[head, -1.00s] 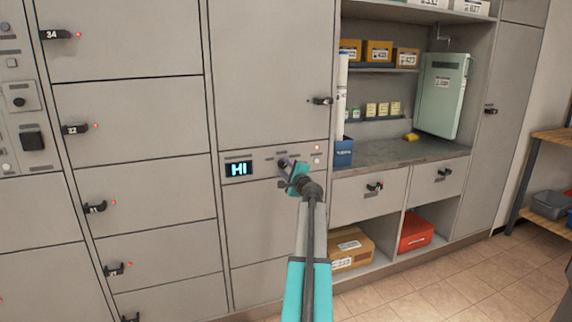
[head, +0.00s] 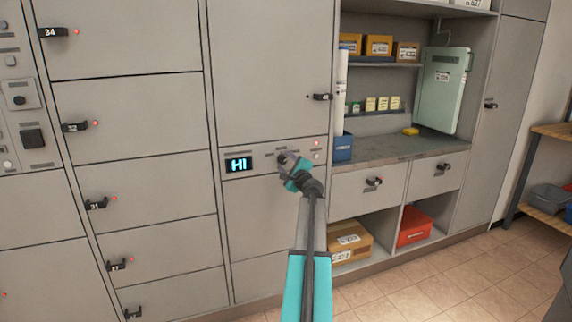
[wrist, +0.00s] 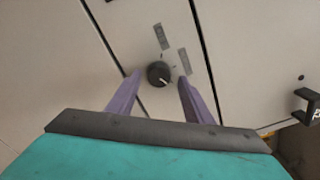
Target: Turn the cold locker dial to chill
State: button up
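The cold locker dial (wrist: 158,74) is a round black knob with a white pointer mark, on a grey control strip in the wrist view. Small label plates sit beside it; their words are too small to read. My gripper (wrist: 160,92) is open, its two purple fingers on either side of the dial and slightly short of it in the picture; I cannot tell whether they touch it. In the head view my gripper (head: 285,160) is at the strip and largely hides the dial. A display (head: 239,165) left of it shows "HI" in blue.
A red light (head: 317,143) is on the strip to the right. A locker door handle (head: 321,97) sticks out above it. Drawers with black handles (head: 373,181) and a counter (head: 400,148) with a blue bin (head: 342,148) stand to the right.

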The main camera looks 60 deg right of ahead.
jog(key=shift+w+a, duration=0.1)
jog(key=shift+a, duration=0.1)
jog(key=shift+s+a, duration=0.45)
jog(key=shift+s, duration=0.1)
jog(key=v, duration=1.2)
jog(key=shift+s, duration=0.2)
dwell(0.4)
